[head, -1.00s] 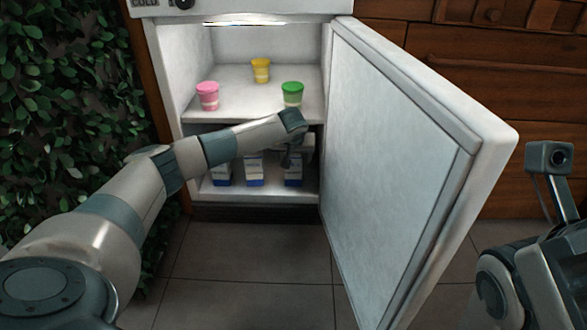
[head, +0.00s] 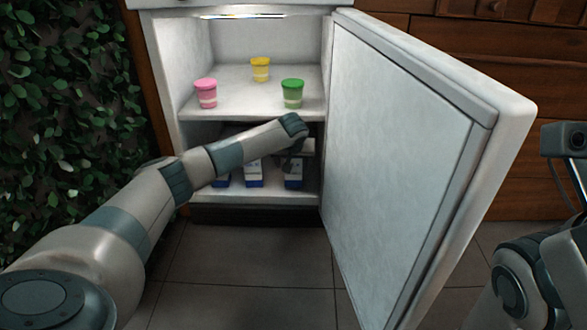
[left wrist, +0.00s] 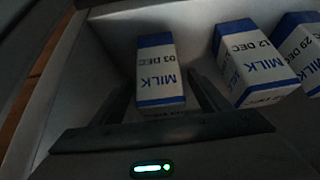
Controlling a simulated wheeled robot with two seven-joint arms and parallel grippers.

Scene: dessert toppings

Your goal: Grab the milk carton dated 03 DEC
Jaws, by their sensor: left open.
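The milk carton dated 03 DEC (left wrist: 160,72) is white with blue bands, and its print is upside down in the left wrist view. My left gripper (left wrist: 160,98) is open, with one finger on each side of the near part of this carton. Whether the fingers touch it I cannot tell. In the head view it appears to be the rightmost carton (head: 293,176) on the lower fridge shelf, and my left gripper (head: 292,160) is right at it. The 12 DEC carton (left wrist: 252,65) and the 29 DEC carton (left wrist: 304,52) stand beside it.
The fridge's upper shelf (head: 240,103) holds a pink cup (head: 206,93), a yellow cup (head: 260,70) and a green cup (head: 292,93) above my left arm. The open fridge door (head: 400,150) stands close on the right. A leafy wall (head: 65,110) is at the left.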

